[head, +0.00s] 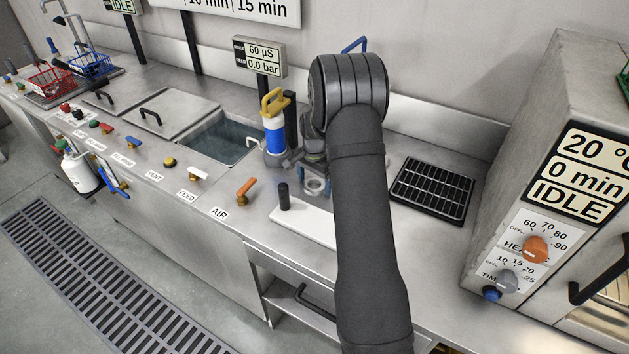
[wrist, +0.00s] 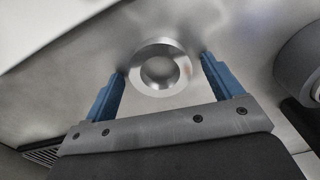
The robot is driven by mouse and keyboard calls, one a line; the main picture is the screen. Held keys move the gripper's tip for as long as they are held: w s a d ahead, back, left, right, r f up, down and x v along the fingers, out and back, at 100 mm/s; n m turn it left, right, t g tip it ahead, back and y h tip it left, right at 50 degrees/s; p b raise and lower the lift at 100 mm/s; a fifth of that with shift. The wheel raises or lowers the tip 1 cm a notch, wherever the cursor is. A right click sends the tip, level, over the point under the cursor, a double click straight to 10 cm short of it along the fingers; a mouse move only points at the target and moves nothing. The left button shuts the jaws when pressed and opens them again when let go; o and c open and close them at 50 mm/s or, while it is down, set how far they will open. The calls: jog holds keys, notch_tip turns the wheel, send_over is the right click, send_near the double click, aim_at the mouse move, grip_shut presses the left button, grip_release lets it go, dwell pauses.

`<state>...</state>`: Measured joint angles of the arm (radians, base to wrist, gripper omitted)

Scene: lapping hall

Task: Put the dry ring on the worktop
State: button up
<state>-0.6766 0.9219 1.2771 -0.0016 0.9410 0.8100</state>
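A silvery metal ring (head: 316,187) shows just below my gripper (head: 312,172) in the head view, behind the white board. In the wrist view the ring (wrist: 160,67) is between and slightly beyond the two blue fingertips of my gripper (wrist: 163,68). A gap shows on each side, wider on the right, so the fingers are open and not clamped on it. The ring appears to lie flat on the steel worktop (head: 257,205). My forearm hides part of the worktop to the right of the ring.
A white board (head: 303,222) with a dark upright peg (head: 284,196) lies in front. A blue-and-white cylinder with a yellow handle (head: 274,135) stands left, beside an open water tank (head: 222,138). A black rack (head: 432,188) and an oven-like unit (head: 540,180) are at the right.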

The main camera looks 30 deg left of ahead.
notch_tip(320, 180, up, 12)
jog(key=shift+r, duration=0.15)
dwell(0.4)
notch_tip(320, 180, down, 12)
jog(key=shift+f, duration=0.1)
jog(key=shift+r, duration=1.9)
jog(key=shift+f, duration=0.1)
